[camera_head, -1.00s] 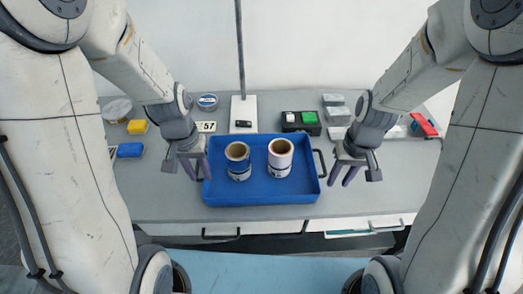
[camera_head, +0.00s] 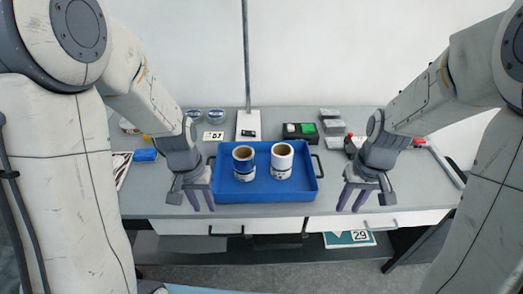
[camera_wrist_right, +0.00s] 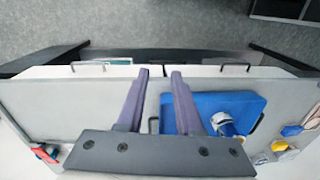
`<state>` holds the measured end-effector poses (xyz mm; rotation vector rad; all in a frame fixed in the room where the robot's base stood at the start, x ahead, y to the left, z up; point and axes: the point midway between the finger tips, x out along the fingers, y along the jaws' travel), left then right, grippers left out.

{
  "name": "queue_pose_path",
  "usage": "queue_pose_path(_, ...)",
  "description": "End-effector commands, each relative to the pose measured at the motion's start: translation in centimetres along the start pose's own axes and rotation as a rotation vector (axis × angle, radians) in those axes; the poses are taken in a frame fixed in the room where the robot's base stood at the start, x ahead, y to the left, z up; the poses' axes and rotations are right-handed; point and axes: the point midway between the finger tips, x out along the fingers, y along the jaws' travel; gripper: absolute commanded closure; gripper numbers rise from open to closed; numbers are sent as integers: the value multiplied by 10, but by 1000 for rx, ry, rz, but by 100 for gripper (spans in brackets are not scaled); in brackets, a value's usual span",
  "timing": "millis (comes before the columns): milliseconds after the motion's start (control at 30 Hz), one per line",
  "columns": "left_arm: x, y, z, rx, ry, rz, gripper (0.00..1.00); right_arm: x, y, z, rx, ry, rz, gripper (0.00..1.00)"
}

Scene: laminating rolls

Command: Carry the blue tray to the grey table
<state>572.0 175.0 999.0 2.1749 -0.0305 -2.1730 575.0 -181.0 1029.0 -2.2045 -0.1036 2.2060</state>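The blue tray (camera_head: 265,194) sits on the grey table (camera_head: 160,203), near its front edge, with a dark handle at each end. It holds two upright rolls, one with a blue wrap (camera_head: 243,163) and one white (camera_head: 282,160). My left gripper (camera_head: 201,207) is open and empty, off the tray's left front corner. My right gripper (camera_head: 350,208) is open and empty, off the right front corner, apart from the right handle (camera_head: 319,166).
Behind the tray stand a post on a white base (camera_head: 248,125), a black box with a green button (camera_head: 303,129) and grey blocks (camera_head: 331,120). A blue block (camera_head: 145,155) lies left, a red item (camera_head: 419,141) right. Drawers (camera_head: 270,222) face the front.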

Motion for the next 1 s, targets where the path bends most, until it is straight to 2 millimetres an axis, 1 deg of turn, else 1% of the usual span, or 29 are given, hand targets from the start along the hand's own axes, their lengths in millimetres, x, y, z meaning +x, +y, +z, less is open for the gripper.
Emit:
queue_pose_path(33, 0, 0, 0, 1, 0, 0, 65, -13, 0, -3, 0, 9, 1, 65)
queue_pose_path(200, 0, 0, 0, 0, 0, 0, 65, -50, 0, -6, -2, 8, 1, 65)
queue_pose_path(300, 0, 0, 0, -1, 0, 0, 65, -66, 0, -7, -2, 6, 1, 65)
queue_pose_path(400, 0, -1, 0, -1, 0, 0, 65, -78, -1, -8, -3, 4, 1, 65)
queue_pose_path(567, 0, -2, 1, -3, 0, 0, 65, -86, -2, -9, -4, 1, 1, 65)
queue_pose_path(1000, 0, -1, 1, -2, 0, 0, 65, -86, -2, -8, -6, 0, 1, 65)
